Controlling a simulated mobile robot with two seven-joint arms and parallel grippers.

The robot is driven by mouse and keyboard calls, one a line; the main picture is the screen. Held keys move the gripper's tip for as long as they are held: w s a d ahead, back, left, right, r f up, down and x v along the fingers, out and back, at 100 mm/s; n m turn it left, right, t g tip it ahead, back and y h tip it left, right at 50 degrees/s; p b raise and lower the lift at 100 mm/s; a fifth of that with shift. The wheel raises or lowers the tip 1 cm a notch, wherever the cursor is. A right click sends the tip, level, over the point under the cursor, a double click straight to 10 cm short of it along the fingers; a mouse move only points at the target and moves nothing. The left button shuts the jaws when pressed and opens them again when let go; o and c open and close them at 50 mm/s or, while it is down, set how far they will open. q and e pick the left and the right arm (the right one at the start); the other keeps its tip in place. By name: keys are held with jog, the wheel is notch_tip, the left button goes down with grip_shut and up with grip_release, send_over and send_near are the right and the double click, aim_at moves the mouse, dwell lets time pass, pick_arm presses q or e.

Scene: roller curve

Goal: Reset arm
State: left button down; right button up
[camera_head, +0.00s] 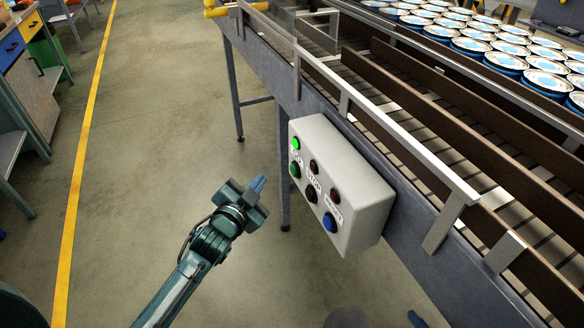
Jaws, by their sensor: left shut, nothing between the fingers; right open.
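My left gripper (257,185) is in the camera_head view, left of the control box, with its blue fingers together and nothing between them. The white control box (361,205) is fixed to the conveyor's side. Its face has a lit green lamp (296,143) above a green button (295,170), a dark red lamp (314,167) above a black button (312,194), and another dark lamp (335,195) above a blue button (329,222). The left fingers look apart from the box. Only a blue fingertip of my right gripper (416,319) shows at the bottom edge.
The roller conveyor (414,108) with metal rails runs along the right side. Many blue-white cans (505,62) stand at the upper right. A conveyor leg (284,150) stands behind the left gripper. Open floor (150,150) lies left, with a yellow line (80,170) and workbenches beyond.

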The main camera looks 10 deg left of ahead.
jog(key=shift+s+f, duration=0.1)
dwell(0.6)
pick_arm(q)
jog(key=s+f+n+g, duration=0.2)
jog(key=s+f, duration=0.2)
jog(key=s, duration=0.4)
jog(key=s+d+f+n+g, duration=0.1)
jog(key=s+f, duration=0.3)
jog(key=s, duration=0.4)
jog(key=s+d+f+n+g, duration=0.1)
jog(key=s+f+n+g, duration=0.1)
jog(key=s, duration=0.6)
notch_tip(320, 180, down, 3)
jog(key=shift+d+r+n+g, duration=0.15)
jog(key=shift+n+g, duration=0.15)
jog(key=shift+n, duration=0.6)
pick_arm(e)
jog(key=f, duration=0.1)
jog(key=d+f, duration=0.1)
jog(key=f, duration=0.1)
jog(key=shift+s+d+g+h, duration=0.1)
jog(key=shift+d+g+h, duration=0.1)
jog(key=shift+g+h, duration=0.15)
jog(key=shift+a+r, duration=0.1)
jog(key=shift+r, duration=0.1)
